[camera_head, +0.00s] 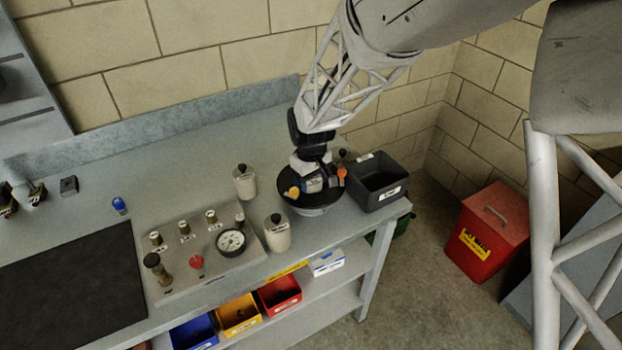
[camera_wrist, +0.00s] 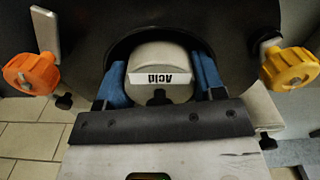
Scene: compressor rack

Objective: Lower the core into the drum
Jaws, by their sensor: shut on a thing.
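The core (camera_wrist: 158,58) is a cream cylinder with a white label reading "Acid", upside down in the wrist view. My gripper (camera_wrist: 160,88) is shut on it, with a blue finger on each side. The drum (camera_wrist: 88,38) has a wide black round top with a dark opening around the core. An orange knob and a yellow knob stand at its sides. In the head view my gripper (camera_head: 313,177) is down over the drum (camera_head: 318,207) near the bench's right end. There the core is mostly hidden, and I cannot tell how deep it sits.
Two cream canisters with black knobs, one (camera_head: 245,183) behind the other (camera_head: 277,234), stand left of the drum. A dark grey bin (camera_head: 377,182) stands close on its right. A gauge panel (camera_head: 190,262) lies front left. The back middle of the bench (camera_head: 180,160) is clear.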

